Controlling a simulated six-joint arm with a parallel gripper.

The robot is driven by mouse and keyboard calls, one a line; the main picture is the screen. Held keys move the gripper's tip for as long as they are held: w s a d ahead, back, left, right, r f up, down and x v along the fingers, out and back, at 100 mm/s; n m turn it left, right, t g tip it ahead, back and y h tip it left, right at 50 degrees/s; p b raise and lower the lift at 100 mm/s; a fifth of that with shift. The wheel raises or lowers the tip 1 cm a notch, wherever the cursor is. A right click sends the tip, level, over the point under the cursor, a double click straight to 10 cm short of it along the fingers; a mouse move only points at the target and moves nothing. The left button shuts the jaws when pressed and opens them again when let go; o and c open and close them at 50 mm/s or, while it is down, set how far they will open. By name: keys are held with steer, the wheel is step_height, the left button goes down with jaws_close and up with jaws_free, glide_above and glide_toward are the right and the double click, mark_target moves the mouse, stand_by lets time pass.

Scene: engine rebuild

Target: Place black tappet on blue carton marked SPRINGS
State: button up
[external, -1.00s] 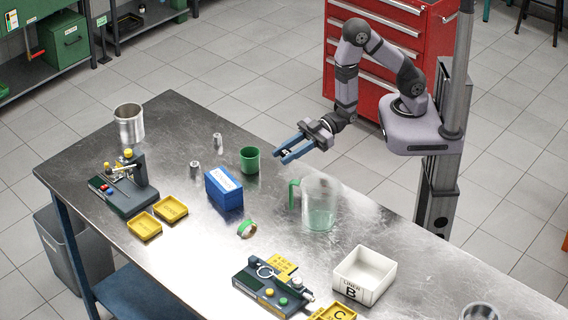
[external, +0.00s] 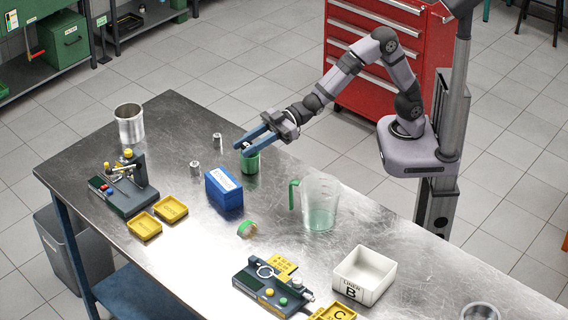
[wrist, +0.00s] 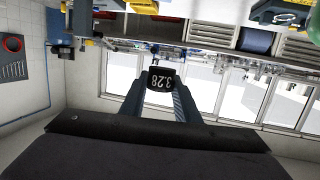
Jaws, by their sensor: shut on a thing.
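In the external view my fingers are level and appear directly over or just behind the green cup (external: 250,163). I cannot tell the exact gap to the cup. The tappet is small there and partly hidden between the fingers. The blue carton (external: 225,194) stands on the metal table to the left and front of my gripper. It has a white label on top, too small to read here.
Two small metal cylinders stand near the carton, one to its left (external: 195,168) and one behind (external: 217,140). A clear jug with a green handle (external: 320,205) stands to the right. A green-and-tan ring (external: 247,229) lies in front. Yellow trays (external: 145,226) lie left.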

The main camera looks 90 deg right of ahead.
steer(key=w+r+m+t+h, duration=0.1)
steer(key=w+r+h, duration=0.1)
steer(key=w+r, duration=0.3)
steer(key=m, duration=0.1)
glide_above(223, 179)
steer(key=shift+f, duration=3.45)
steer(key=shift+h, duration=0.3)
steer(key=shift+f+p, duration=1.35)
steer(key=shift+f, duration=3.25)
steer(key=shift+f, duration=0.2)
steer(key=o, duration=1)
steer(key=shift+o, duration=0.2)
steer(key=shift+r, duration=0.1)
